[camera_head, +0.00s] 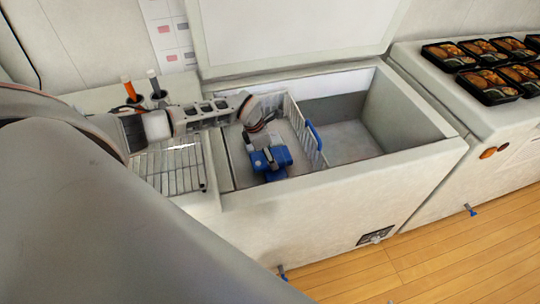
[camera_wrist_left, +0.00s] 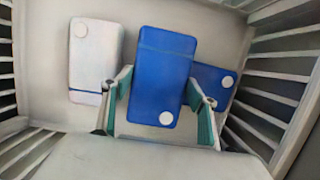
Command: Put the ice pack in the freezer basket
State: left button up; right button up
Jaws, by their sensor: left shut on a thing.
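A blue ice pack (camera_wrist_left: 165,70) with a white round cap is between the fingers of my left gripper (camera_wrist_left: 160,115), which is shut on it. In the head view my left gripper (camera_head: 263,155) reaches down into the white wire freezer basket (camera_head: 297,122), and the blue of ice packs (camera_head: 281,154) shows around it. The basket's wire sides (camera_wrist_left: 262,108) also show in the left wrist view. I cannot tell whether the held pack touches the basket floor. My right gripper is out of view.
In the left wrist view a white pack (camera_wrist_left: 95,50) lies left of the held pack, and another blue pack (camera_wrist_left: 218,82) is partly hidden at right. The freezer (camera_head: 345,195) is open, with an empty compartment (camera_head: 345,140) right of the basket. A wire rack (camera_head: 170,170) stands at left.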

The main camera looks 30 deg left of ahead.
aim_at(261, 158)
pick_arm(q)
jog(key=shift+f, duration=0.1)
jog(key=o, duration=1.3)
jog(key=shift+a+r, duration=0.1)
jog(key=shift+r, duration=0.3)
jog(key=v, duration=1.1)
jog(key=shift+s+r, duration=0.1)
jog(key=shift+r, duration=0.15)
jog(key=shift+f, duration=0.1)
